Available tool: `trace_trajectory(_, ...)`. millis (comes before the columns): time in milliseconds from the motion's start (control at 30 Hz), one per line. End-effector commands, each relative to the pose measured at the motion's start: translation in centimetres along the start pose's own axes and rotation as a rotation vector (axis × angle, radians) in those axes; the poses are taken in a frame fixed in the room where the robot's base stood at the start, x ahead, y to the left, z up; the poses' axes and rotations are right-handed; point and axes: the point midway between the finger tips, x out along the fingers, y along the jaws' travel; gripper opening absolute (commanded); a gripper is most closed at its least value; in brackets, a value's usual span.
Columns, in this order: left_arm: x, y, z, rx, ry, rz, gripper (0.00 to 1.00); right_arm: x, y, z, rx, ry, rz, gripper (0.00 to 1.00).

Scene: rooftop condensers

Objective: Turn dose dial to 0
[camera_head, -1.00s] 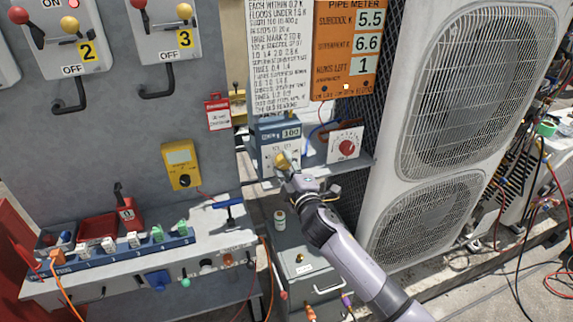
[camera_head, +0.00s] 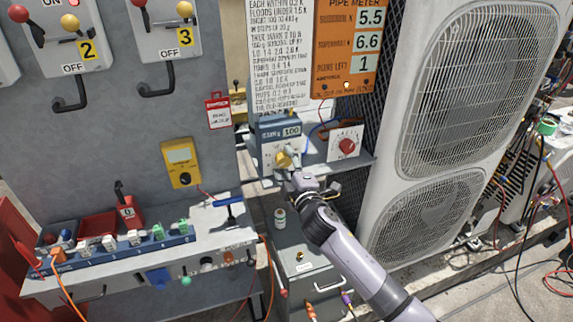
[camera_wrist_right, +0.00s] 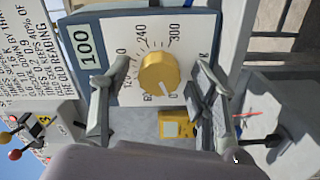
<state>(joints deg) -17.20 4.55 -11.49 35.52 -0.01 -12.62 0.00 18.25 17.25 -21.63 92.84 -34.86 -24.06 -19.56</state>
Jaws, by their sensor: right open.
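The yellow dose dial (camera_head: 283,160) is on the white face of a blue box (camera_head: 279,130) whose display reads 100. It also shows in the right wrist view (camera_wrist_right: 159,74), where the scale around it carries marks including 0, 240 and 300. A small pale mark on the knob seems to lie on its lower side, near the 0. My right gripper (camera_wrist_right: 163,70) is open, with one finger on either side of the knob and visible gaps to it. In the head view the right gripper (camera_head: 292,173) is just in front of and below the dial. My left gripper is out of view.
A white panel with a red knob (camera_head: 347,146) stands right of the blue box on the same shelf. An orange meter board (camera_head: 347,45) hangs above. A yellow multimeter (camera_head: 182,163) is on the grey wall at left. A large condenser (camera_head: 460,120) bounds the right side.

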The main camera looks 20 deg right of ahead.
Motion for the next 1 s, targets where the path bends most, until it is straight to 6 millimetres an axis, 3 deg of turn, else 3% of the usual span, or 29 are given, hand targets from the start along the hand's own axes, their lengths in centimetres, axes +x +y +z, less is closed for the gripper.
trace_trajectory(233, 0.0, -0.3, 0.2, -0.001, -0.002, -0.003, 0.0, -0.2, 0.0, 0.0, 0.001, 0.0, 0.0, 0.54)
trace_trajectory(367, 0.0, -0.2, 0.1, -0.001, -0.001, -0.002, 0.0, -1.3, -0.1, 0.0, 0.0, 0.0, -0.001, 0.54)
trace_trajectory(800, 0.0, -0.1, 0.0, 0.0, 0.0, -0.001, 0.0, -9.7, -0.1, 0.0, 0.001, 0.0, -0.002, 0.54)
trace_trajectory(1000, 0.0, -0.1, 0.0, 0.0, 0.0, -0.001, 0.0, -11.7, -0.1, 0.0, 0.001, 0.0, -0.001, 0.54)
